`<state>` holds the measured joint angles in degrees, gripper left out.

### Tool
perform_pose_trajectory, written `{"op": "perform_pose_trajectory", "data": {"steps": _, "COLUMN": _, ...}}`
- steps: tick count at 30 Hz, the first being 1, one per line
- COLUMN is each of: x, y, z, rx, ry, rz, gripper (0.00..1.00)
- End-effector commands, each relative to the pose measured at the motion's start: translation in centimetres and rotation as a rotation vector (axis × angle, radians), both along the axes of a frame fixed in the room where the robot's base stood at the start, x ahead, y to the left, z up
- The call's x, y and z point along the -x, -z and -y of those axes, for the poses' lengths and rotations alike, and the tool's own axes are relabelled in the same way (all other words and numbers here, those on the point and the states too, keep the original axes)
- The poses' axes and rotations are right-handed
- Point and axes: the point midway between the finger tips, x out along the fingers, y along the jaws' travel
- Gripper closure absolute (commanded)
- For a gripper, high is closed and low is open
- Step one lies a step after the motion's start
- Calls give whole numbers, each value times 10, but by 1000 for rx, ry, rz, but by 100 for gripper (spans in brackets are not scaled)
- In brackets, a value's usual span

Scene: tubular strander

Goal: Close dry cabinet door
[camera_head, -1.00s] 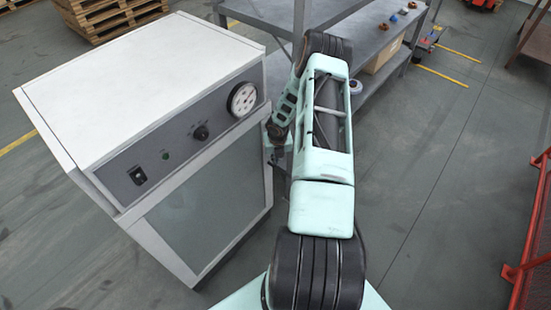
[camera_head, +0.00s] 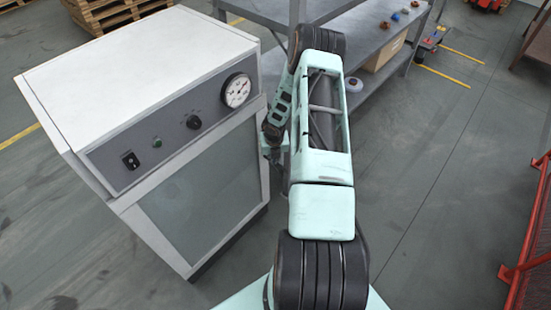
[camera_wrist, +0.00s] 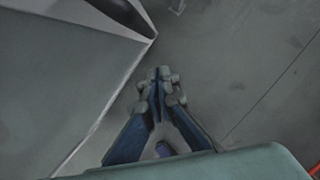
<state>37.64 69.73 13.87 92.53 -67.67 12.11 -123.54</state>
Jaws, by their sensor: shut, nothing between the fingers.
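The dry cabinet (camera_head: 140,69) is a white box at the left in the head view, with a control panel on its upper front. Its door (camera_head: 205,197), a white frame around a greyish pane, lies close to the front below the panel; whether a small gap is left I cannot tell. My gripper (camera_wrist: 158,76) is shut and empty in the wrist view, pointing down toward the floor. It is just right of a pale-edged grey corner (camera_wrist: 150,38), likely part of the cabinet. Contact is not clear. In the head view my arm mostly hides the gripper beside the cabinet's right edge.
A grey metal workbench (camera_head: 350,40) with a lower shelf stands behind my arm, with small parts on top and a cardboard box (camera_head: 385,52) below. A red mesh barrier (camera_head: 530,260) is at the right edge. Wooden pallets (camera_head: 110,12) lie at the back left. Floor right of my arm is clear.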

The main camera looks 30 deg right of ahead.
Motion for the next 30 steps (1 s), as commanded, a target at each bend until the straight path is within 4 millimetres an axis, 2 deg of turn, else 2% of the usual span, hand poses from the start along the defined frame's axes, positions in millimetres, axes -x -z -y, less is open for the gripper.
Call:
{"op": "perform_pose_trajectory", "data": {"steps": 1, "x": 1, "y": -12, "z": 0, "rx": 2, "ry": 0, "rz": 2, "gripper": 100}}
{"op": "perform_pose_trajectory", "data": {"steps": 9, "x": 15, "y": -60, "z": -3, "rx": 1, "ry": 1, "rz": -2, "gripper": 100}}
{"op": "perform_pose_trajectory", "data": {"steps": 15, "x": 23, "y": -86, "z": -5, "rx": 1, "ry": 2, "rz": -4, "gripper": 100}}
{"op": "perform_pose_trajectory", "data": {"steps": 19, "x": 25, "y": -94, "z": -6, "rx": 0, "ry": 1, "rz": -3, "gripper": 100}}
{"op": "perform_pose_trajectory", "data": {"steps": 26, "x": 26, "y": -96, "z": -7, "rx": 0, "ry": 3, "rz": -6, "gripper": 100}}
{"op": "perform_pose_trajectory", "data": {"steps": 30, "x": 31, "y": -99, "z": -1, "rx": 13, "ry": 71, "rz": -14, "gripper": 100}}
